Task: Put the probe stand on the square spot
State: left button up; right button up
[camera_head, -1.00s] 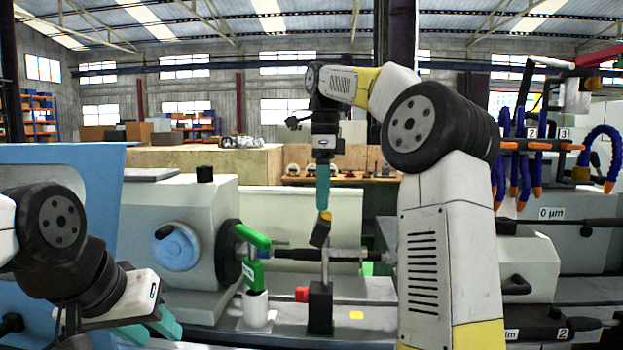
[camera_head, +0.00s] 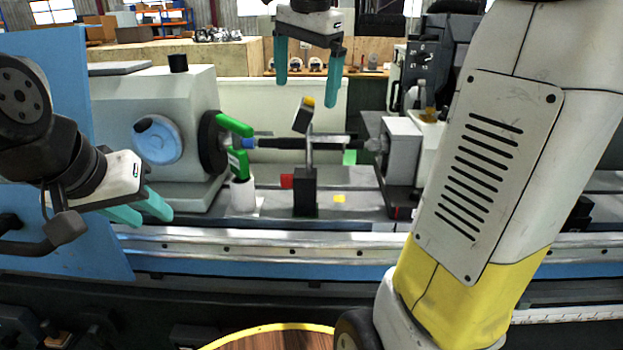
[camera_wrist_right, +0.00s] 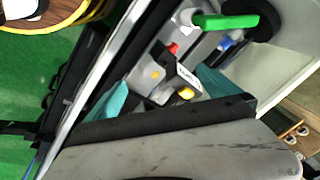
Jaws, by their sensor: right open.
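The probe stand (camera_head: 305,190) stands upright on the machine bed, with a black block base, a red knob on its left, a grey post and a tilted head with a yellow top. Its head also shows in the right wrist view (camera_wrist_right: 186,78). The square spot (camera_head: 339,198) is a small yellow patch on the bed just right of the stand's base. My right gripper (camera_head: 306,94) is open and empty, pointing down around and above the stand's head. Its teal fingers frame the head in the wrist view. My left gripper (camera_head: 153,216) is open and empty at the left, clear of the stand.
A green clamp piece (camera_head: 238,163) on a white cylinder (camera_head: 243,196) stands left of the stand. A dark horizontal shaft (camera_head: 285,143) runs behind the stand. The headstock (camera_head: 150,95) is left, the tailstock (camera_head: 402,150) right. A metal rail (camera_head: 300,242) crosses in front.

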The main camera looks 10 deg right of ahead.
jog(key=s+f+n+t+y, duration=0.2)
jog(key=s+f+n+t, duration=0.1)
jog(key=s+f+n, duration=0.8)
jog(key=s+f, duration=0.3)
jog(key=shift+s+f, duration=0.3)
